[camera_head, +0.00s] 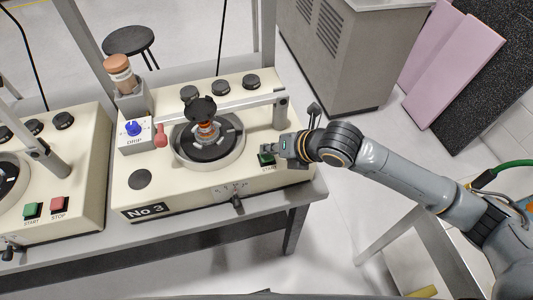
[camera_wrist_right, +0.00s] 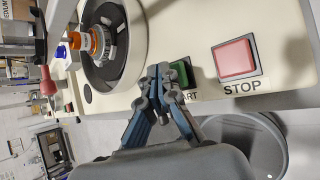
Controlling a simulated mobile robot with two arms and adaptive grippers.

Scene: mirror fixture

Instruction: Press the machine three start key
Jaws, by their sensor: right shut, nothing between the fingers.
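The machine labelled No 3 (camera_head: 215,195) is a cream unit on a grey bench. Its green start key (camera_head: 266,159) is at the front right corner, partly covered by my right gripper (camera_head: 275,154). In the right wrist view the green start key (camera_wrist_right: 181,73) shows just beyond the fingertips of my right gripper (camera_wrist_right: 163,76), which are shut together and empty. I cannot tell whether the fingertips touch the key. The red stop key (camera_wrist_right: 236,59) lies beside the start key; in the head view it is hidden by my gripper. My left gripper is not in view.
A second machine (camera_head: 70,170) with green and red keys stands to the left. Machine three carries a round plate (camera_head: 190,155), a horizontal arm (camera_head: 240,103) and black knobs (camera_head: 221,86). A grey cabinet (camera_head: 340,60) stands behind at the right.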

